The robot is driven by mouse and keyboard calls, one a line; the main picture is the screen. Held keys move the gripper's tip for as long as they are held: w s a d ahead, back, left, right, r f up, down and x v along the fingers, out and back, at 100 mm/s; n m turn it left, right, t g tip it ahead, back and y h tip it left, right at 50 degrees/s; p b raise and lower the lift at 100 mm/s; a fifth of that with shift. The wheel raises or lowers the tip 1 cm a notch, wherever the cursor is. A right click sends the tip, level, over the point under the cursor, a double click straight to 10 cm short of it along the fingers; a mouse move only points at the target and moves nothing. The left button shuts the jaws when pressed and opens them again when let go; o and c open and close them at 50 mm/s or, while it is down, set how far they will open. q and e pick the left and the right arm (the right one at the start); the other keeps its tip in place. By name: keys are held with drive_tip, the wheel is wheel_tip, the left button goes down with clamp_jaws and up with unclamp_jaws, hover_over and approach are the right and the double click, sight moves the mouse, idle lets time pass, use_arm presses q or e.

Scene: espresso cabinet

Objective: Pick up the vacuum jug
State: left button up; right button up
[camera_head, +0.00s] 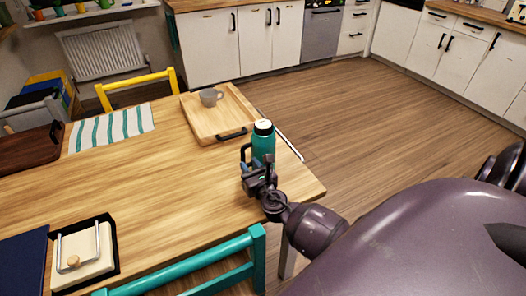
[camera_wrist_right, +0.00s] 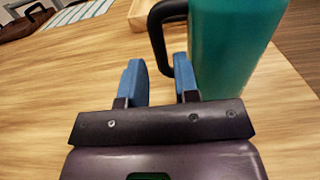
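The vacuum jug (camera_head: 263,144) is teal with a black-and-white top and a black handle on its left side. It stands upright near the right end of the wooden table (camera_head: 150,180). My right gripper (camera_head: 258,168) is at the near side of the jug, partly covering its lower part. In the right wrist view the jug (camera_wrist_right: 232,45) fills the upper right. The blue fingers of my right gripper (camera_wrist_right: 157,68) are apart, with the handle's lower part showing ahead of the gap. I cannot tell whether a finger touches it. My left gripper is out of view.
A wooden tray (camera_head: 192,118) with a grey mug (camera_head: 210,97) lies behind the jug. A striped cloth (camera_head: 112,128) and a napkin holder (camera_head: 84,255) are farther left. A teal chair (camera_head: 215,262) stands at the near edge, a yellow chair (camera_head: 137,84) at the far edge.

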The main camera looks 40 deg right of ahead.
sight(244, 158)
drive_tip(key=x, duration=0.4)
drive_tip(key=shift+w, duration=0.15)
clamp_jaws()
